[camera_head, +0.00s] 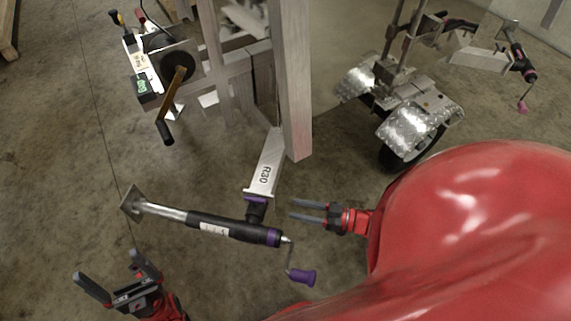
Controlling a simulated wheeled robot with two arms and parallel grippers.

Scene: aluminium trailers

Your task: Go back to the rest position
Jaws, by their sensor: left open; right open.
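My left gripper (108,272) is at the lower left, open and empty above the concrete floor, with its fingers pointing up and left in the picture. My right gripper (292,210) is near the middle, open, with its fingers pointing left. Its fingertips are close to the dark mount under the trailer beam marked R30 (266,172); I see nothing between the fingers. A jack (225,227) with a dark tube, steel foot and purple crank handle (302,276) lies across the view between the two grippers. My red body hides the lower right.
An aluminium trailer frame (297,85) with a winch (178,68) stands at the upper middle. Another trailer with silver fenders (412,121) and a second jack (520,62) are at the upper right. Open concrete floor (50,170) lies at the left.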

